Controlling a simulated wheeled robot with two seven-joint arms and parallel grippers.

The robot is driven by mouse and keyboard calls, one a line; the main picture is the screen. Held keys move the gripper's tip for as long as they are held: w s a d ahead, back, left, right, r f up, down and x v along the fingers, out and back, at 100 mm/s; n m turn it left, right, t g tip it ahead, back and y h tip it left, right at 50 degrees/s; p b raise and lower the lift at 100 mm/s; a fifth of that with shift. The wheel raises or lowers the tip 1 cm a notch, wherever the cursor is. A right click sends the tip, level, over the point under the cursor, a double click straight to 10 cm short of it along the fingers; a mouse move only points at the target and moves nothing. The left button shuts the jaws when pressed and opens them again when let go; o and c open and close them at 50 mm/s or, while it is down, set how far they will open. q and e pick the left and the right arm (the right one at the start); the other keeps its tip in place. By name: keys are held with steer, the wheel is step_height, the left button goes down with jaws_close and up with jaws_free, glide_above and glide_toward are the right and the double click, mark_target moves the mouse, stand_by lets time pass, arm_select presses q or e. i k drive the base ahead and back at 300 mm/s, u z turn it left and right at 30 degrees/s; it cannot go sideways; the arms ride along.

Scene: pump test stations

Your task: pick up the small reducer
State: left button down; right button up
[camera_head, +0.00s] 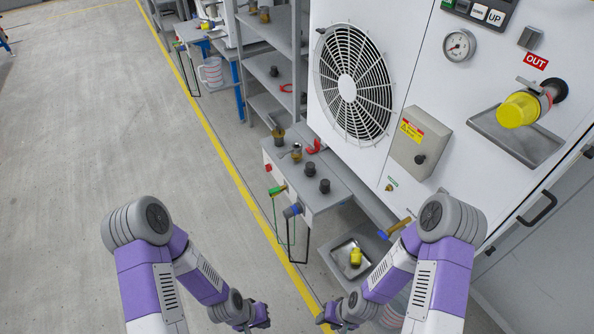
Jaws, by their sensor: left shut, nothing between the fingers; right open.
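I cannot tell for sure which part is the small reducer. Two small dark round parts, one nearer (324,186) and one farther (309,169), stand on the grey bench (338,191). A brass-coloured fitting (278,135) and a small metallic piece (296,152) are at its far end. A yellow fitting (356,257) sits in a metal tray (340,250) on a low shelf. My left gripper (264,315) is low at the bottom centre, shut and empty. My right gripper (326,316) is just right of it, open. Both are apart from these parts.
A red part (314,147) lies on the bench. Green (277,190) and blue (292,211) fittings stick out of its front. The white test machine (412,75) with a fan grille (352,85) and yellow-capped outlet (523,108) fills the right. The floor (110,120) on the left is clear.

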mark_target(296, 158)
steer(key=u, duration=0.95)
steer(key=i, duration=0.8)
steer(key=z, duration=0.3)
